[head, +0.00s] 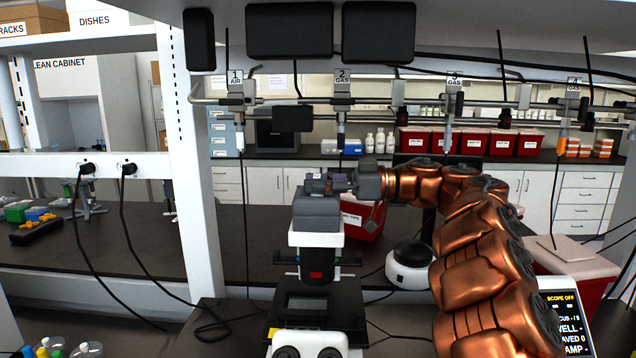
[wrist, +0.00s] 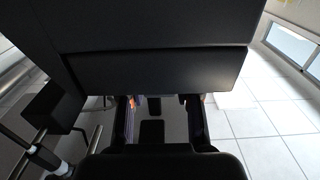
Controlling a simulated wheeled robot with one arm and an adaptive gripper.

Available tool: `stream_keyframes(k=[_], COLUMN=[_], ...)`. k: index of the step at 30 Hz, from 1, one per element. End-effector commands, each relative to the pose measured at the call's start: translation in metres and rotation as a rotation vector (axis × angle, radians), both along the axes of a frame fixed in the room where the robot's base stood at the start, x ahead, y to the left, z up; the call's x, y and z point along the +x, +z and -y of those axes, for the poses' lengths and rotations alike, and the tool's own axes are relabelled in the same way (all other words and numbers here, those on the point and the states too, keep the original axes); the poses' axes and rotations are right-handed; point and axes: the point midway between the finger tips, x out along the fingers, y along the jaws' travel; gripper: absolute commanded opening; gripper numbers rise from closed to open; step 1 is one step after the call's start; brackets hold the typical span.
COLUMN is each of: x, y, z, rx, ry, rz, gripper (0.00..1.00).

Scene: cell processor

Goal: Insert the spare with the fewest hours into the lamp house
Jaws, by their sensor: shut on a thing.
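My gripper (head: 328,184) is at the end of my copper-coloured arm, just above the dark grey housing (head: 318,212) on top of the white and black microscope. It is shut on a small spare, which the fingers mostly hide; no hours label can be read on it. In the wrist view my gripper (wrist: 160,118) shows its two fingers at the lower middle, with a small orange spot by the left one. The dark housing that looks like the lamp house is directly under my gripper; I cannot tell whether the spare touches it or where its opening is.
The microscope stage (head: 315,302) is below on the dark bench. A white round device (head: 410,265) and a red bin (head: 362,222) stand to the right and behind. A screen (head: 565,315) is at lower right. A pipe rail with numbered valves (head: 342,88) runs above my gripper.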

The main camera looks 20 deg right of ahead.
Motion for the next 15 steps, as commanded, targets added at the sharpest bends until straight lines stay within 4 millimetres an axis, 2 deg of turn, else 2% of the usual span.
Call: stream_keyframes(k=[12, 13, 15], x=[-0.0001, -0.0001, 0.0], y=[-0.0056, -0.0056, -0.0056], z=[-0.0004, -0.0004, -0.0003], rx=[0.0, 0.0, 0.0], ry=[0.001, 0.001, 0.001], rz=[0.0, 0.0, 0.0], gripper=[0.0, 0.34, 0.41])
